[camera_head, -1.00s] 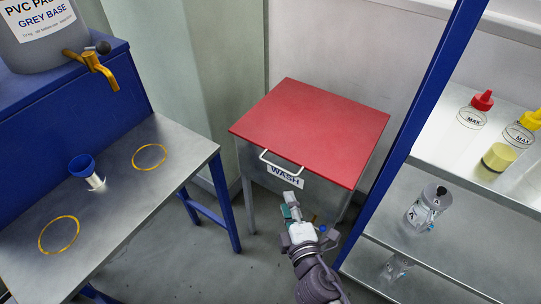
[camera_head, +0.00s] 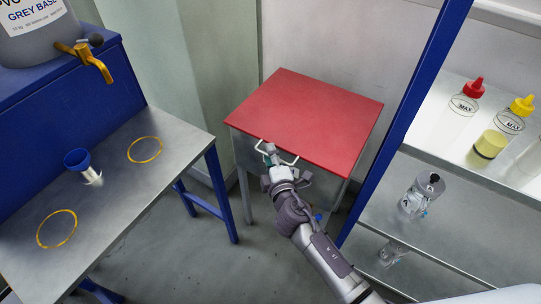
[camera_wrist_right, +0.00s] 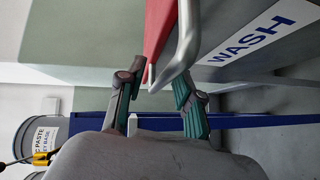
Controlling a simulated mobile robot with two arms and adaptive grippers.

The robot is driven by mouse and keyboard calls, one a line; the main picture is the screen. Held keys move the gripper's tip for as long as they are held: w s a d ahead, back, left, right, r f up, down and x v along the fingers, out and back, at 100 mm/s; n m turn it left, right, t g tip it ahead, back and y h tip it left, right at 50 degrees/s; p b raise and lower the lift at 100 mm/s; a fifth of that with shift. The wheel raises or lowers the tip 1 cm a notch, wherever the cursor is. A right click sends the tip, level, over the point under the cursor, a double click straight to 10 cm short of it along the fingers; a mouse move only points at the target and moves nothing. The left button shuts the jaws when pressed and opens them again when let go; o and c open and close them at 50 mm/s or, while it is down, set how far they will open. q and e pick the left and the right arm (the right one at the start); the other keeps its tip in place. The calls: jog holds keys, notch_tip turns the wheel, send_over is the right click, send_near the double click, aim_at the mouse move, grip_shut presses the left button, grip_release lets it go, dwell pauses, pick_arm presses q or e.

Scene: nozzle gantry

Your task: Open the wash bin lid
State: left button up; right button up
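The wash bin stands in the middle of the head view with its flat red lid (camera_head: 310,115) lying closed on top. A pale metal handle (camera_head: 290,160) sticks out from the lid's front edge. My right gripper (camera_head: 272,156) is at this handle, near its left end. In the right wrist view, the right gripper (camera_wrist_right: 160,105) has its two fingers apart, with the end of the handle (camera_wrist_right: 186,50) and the red lid's edge (camera_wrist_right: 158,40) between or just ahead of them. Contact cannot be told. The WASH label (camera_wrist_right: 250,38) is beside them. My left gripper is not in view.
A blue-posted shelf with bottles (camera_head: 466,95) stands close at right. The lid's top is clear.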

grip_shut()
dwell(0.4)
jog(key=shift+r, duration=0.1)
jog(key=w+d+r+m+g+p, duration=0.1)
jog(key=w+d+r+p, duration=0.1)
jog(key=r+p, duration=0.9)
jog(key=w+d+r+g+p, duration=0.1)
jog(key=w+r+p, duration=0.3)
jog(key=r+p, duration=0.7)
jog(key=shift+d+r+m+p, duration=0.4)
jog(key=shift+d+p, duration=0.25)
jog(key=shift+p, duration=2.3)
